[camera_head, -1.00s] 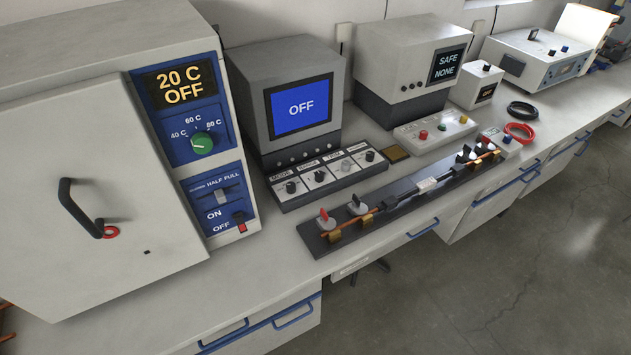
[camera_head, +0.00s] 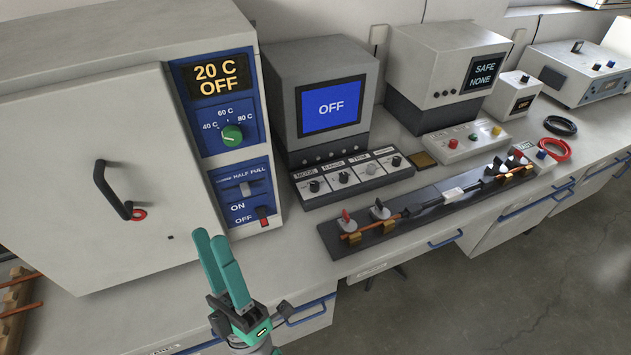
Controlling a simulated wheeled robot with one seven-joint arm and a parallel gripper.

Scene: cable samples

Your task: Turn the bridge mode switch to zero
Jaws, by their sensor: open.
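The bridge is a grey unit with a blue screen (camera_head: 331,107) reading OFF. In front of it is a low panel (camera_head: 335,200) with a row of knobs. The mode switch (camera_head: 314,186) is the dark knob at the panel's left end, under the label MODE. Its exact pointer setting is too small to read. My gripper (camera_head: 210,237), with teal fingers, is at the lower left in front of the oven, left of and nearer than the panel. It is open, empty and apart from the switch.
A large oven (camera_head: 130,190) with a protruding handle (camera_head: 112,190) stands left of the panel. A dark fixture (camera_head: 350,245) holding a cable with clamps lies in front and to the right. A safety unit (camera_head: 445,60) stands further right. Bare bench lies between gripper and panel.

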